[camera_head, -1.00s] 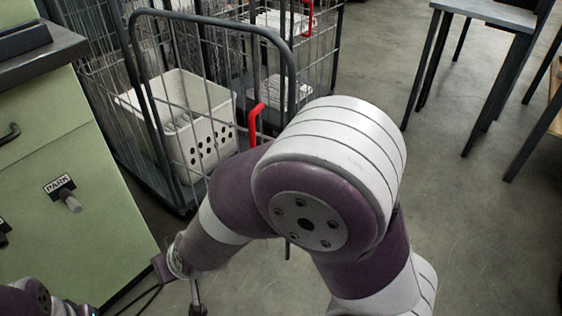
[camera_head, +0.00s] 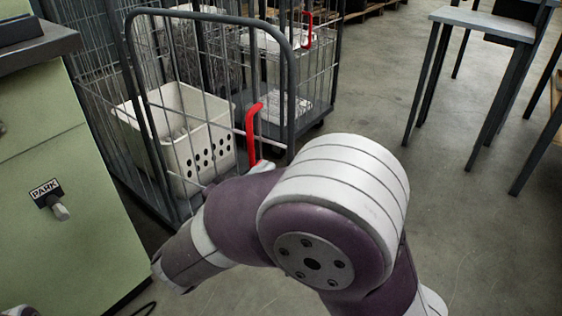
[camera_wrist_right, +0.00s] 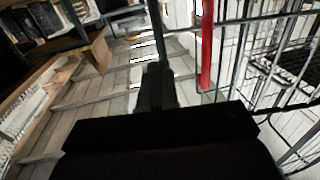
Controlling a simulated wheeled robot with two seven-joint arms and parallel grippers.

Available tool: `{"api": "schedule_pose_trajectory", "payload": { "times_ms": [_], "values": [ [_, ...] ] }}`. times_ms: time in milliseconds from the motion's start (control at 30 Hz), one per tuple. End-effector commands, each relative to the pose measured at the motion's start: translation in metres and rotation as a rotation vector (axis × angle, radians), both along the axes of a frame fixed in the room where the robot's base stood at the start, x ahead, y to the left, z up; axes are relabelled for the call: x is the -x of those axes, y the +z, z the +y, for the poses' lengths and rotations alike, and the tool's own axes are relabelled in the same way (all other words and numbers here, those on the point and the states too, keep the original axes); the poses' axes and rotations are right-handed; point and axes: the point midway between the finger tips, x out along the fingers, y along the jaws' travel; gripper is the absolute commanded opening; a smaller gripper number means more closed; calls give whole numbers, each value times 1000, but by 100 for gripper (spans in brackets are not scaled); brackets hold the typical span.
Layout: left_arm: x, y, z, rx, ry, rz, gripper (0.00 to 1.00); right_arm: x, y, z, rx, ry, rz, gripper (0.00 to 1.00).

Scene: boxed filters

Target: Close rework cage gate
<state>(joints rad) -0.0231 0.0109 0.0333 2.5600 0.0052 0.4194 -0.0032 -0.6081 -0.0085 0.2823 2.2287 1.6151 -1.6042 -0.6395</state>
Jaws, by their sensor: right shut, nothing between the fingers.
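The rework cage gate (camera_head: 208,15) is a dark tubular frame with wire bars at the front of a wire cage. I cannot tell exactly how far it stands from its closed position. Its red upright handle (camera_head: 251,135) is on its right side, just beyond my right arm's elbow. In the right wrist view, the red handle (camera_wrist_right: 207,45) stands to the right of my right gripper (camera_wrist_right: 154,72), apart from its fingers. That gripper is shut and empty. In the head view, my right forearm reaches left in front of the cage, and its gripper is not visible.
A white perforated crate (camera_head: 190,135) sits inside the cage. Another wire cage with a red handle (camera_head: 307,30) stands behind. A green cabinet (camera_head: 60,230) with a PARK label is close on the left. A grey table (camera_head: 485,20) stands at right, with clear floor between.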

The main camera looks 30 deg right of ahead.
Motion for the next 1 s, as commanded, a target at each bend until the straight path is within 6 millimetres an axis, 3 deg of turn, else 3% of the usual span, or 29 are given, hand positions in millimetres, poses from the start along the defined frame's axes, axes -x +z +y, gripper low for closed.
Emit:
{"api": "schedule_pose_trajectory", "payload": {
  "times_ms": [33, 300, 867, 1000],
  "values": [
    [0, -11, 0, 0, 0, 0, 34, -5, -6, -11, -2, -6, -3, 0],
    [0, -36, 0, 0, 0, 0, 34, -29, -5, -49, -2, -2, -2, 0],
    [0, -39, 0, 0, 0, 0, 34, -37, 1, -60, -1, 4, -1, 0],
    [0, -36, 0, 0, 0, 0, 34, -47, 1, -70, 0, 22, 0, 0]
  ]
}}
